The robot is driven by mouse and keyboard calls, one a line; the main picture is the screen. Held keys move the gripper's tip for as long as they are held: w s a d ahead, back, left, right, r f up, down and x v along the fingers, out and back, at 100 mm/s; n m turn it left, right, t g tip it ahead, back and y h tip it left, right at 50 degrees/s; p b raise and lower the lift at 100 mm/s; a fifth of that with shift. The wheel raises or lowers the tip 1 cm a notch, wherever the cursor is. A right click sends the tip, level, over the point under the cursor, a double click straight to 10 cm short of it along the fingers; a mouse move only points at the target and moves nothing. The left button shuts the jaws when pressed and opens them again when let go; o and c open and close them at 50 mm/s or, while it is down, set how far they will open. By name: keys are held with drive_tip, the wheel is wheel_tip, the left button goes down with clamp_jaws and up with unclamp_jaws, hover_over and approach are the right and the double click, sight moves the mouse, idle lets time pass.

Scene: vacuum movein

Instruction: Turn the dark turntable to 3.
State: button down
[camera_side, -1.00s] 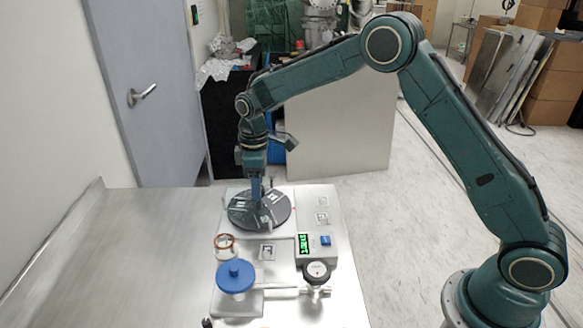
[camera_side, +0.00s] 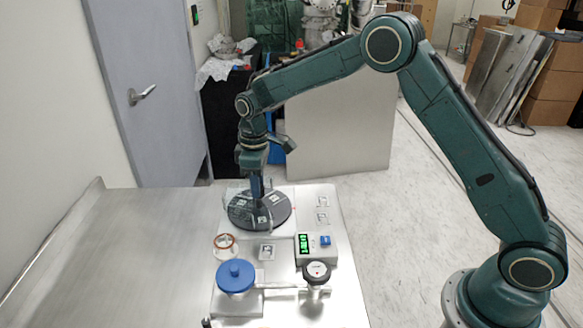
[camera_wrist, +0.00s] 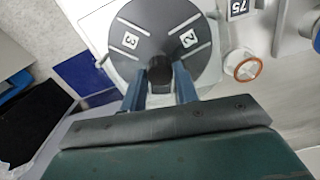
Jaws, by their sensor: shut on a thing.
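The dark turntable (camera_side: 243,217) is a round disc on the plate at the far end of the bench. In the wrist view the turntable (camera_wrist: 159,35) shows white labels 3 (camera_wrist: 130,41) and 2 (camera_wrist: 189,40), with light radial lines beside them. A black knob (camera_wrist: 160,76) stands at its centre. My gripper (camera_wrist: 160,84) points down with its two blue fingers on either side of the knob, shut on it. In the side view my gripper (camera_side: 257,196) is over the disc's middle and hides the knob. Part of the disc is cut off in the wrist view.
Faint clear panels stand at the turntable's back left. Nearer are a copper-coloured ring (camera_side: 225,241), a blue round handle (camera_side: 235,275), a black-and-white knob (camera_side: 316,271) and a box with a green display (camera_side: 304,244). The left of the steel bench (camera_side: 110,260) is clear.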

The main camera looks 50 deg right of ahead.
drive_tip(key=m, duration=0.8)
idle(0.5)
drive_tip(key=c, duration=1.1)
unclamp_jaws()
drive_tip(key=shift+o, duration=0.2)
drive_tip(key=shift+r, duration=0.15)
wheel_tip(320, 180, up, 14)
drive_tip(key=shift+f, duration=0.2)
